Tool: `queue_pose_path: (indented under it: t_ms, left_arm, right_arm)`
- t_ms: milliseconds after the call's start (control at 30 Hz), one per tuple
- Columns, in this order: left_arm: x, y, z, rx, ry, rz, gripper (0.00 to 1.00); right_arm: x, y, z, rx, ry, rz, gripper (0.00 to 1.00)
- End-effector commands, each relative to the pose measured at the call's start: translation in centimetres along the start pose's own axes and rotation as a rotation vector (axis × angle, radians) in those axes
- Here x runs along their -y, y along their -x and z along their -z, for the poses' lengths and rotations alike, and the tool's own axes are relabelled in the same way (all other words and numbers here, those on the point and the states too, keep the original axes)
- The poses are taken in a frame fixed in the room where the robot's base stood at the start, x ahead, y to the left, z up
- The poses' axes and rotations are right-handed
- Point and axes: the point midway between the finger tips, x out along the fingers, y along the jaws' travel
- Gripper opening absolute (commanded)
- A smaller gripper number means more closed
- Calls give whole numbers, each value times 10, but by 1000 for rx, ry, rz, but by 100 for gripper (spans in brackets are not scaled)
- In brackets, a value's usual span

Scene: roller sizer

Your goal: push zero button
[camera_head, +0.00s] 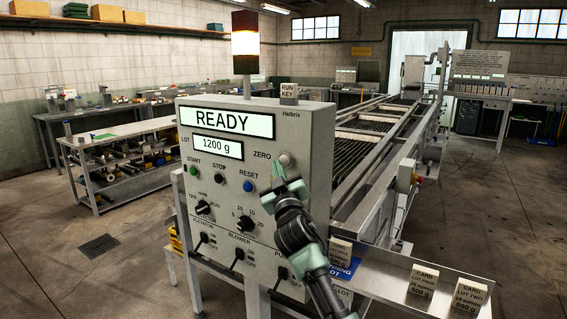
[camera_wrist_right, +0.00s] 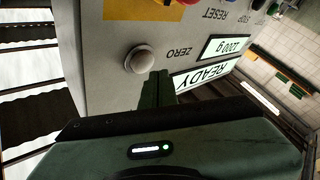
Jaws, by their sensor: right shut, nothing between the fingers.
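The zero button (camera_head: 286,159) is a round pale knob at the right of the grey control panel (camera_head: 262,205), beside the label ZERO. It also shows in the wrist view (camera_wrist_right: 138,59), uncovered. My right gripper (camera_head: 280,172) is shut and empty, with its green fingertips just below the button in the head view. In the wrist view the fingers (camera_wrist_right: 158,88) end beside the button, near the ZERO label. I cannot tell how far the tips are from the panel face. The panel's display (camera_head: 227,122) reads READY, and the lot display (camera_head: 218,147) reads 1200 g. My left gripper is not in view.
A blue reset button (camera_head: 249,186), a black stop button (camera_head: 219,179) and a green start button (camera_head: 193,170) sit left of my gripper. Knobs and switches are below. The roller conveyor (camera_head: 375,140) runs behind the panel. A side shelf (camera_head: 385,283) holds cards at the right.

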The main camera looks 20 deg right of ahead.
Motion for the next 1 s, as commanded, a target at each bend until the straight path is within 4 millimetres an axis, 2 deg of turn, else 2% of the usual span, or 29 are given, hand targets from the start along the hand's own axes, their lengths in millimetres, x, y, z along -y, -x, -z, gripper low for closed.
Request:
queue_pose_path:
  t_ms: [1000]
  left_arm:
    - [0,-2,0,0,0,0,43]
  right_arm:
    - [-5,-6,-4,1,0,-1,0]
